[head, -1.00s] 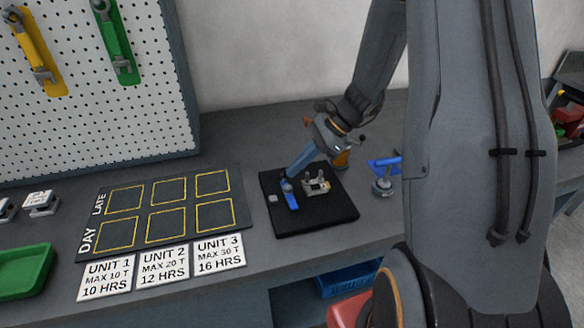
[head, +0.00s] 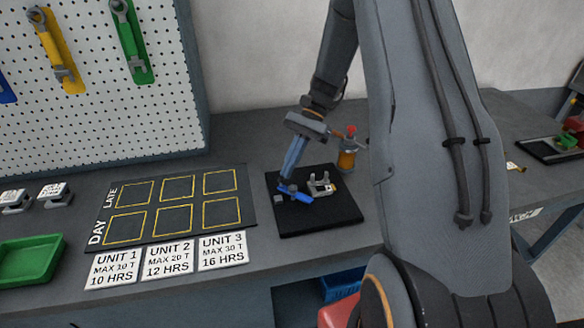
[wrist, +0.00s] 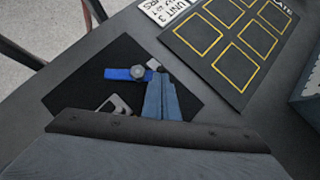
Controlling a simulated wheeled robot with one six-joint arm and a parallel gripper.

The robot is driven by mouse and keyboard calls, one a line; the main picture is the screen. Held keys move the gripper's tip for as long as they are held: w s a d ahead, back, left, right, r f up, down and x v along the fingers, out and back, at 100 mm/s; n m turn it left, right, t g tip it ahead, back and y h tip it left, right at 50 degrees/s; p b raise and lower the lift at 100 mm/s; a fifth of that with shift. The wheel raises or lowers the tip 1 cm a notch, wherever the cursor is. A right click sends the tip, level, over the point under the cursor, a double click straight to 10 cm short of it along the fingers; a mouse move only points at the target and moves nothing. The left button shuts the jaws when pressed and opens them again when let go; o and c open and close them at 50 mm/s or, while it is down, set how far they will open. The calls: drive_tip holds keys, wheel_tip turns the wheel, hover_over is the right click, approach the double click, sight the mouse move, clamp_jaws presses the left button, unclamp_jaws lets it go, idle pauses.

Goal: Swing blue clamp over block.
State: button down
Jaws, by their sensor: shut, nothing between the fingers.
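The blue clamp (head: 303,196) lies on the black mat (head: 325,221), pointing right and a little forward in the head view. In the wrist view the clamp (wrist: 117,73) shows a grey round knob on it. My gripper (head: 286,180) is shut and empty, its fingertips low at the clamp's left end; I cannot tell whether they touch. My gripper (wrist: 157,76) also shows beside the clamp's end in the wrist view. A small pale block (wrist: 153,63) shows just past that end. A grey notched block (head: 322,186) stands right of the clamp, partly hidden in the wrist view.
A dark board with yellow squares (head: 246,208) and white unit cards (head: 222,250) lie left of the mat. A bottle with a red top (head: 347,155) stands behind the mat. A green tray (head: 30,258) is at far left. My arm hides the bench at right.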

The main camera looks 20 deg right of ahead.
drive_tip(key=a+n+g, duration=0.1)
drive_tip(key=n, duration=0.1)
drive_tip(key=n+g+h, duration=0.1)
drive_tip(key=shift+a+n+h+b, duration=0.3)
drive_tip(key=shift+a+n, duration=0.1)
drive_tip(key=shift+s+a+n+g+h, duration=0.15)
drive_tip(key=shift+a+n+g+h, duration=0.3)
drive_tip(key=shift+n, duration=0.4)
drive_tip(key=shift+s+a+n+g+h, duration=0.1)
drive_tip(key=shift+a+n+g+h, duration=0.1)
drive_tip(key=shift+n+h, duration=0.5)
drive_tip(key=shift+s+a+n+g+h, duration=0.15)
drive_tip(key=shift+a+n+g+h, duration=0.2)
drive_tip(key=shift+n, duration=0.6)
drive_tip(key=b+v, duration=0.3)
drive_tip(key=v, duration=0.4)
drive_tip(key=shift+w+r, duration=0.25)
drive_tip(key=shift+r, duration=0.05)
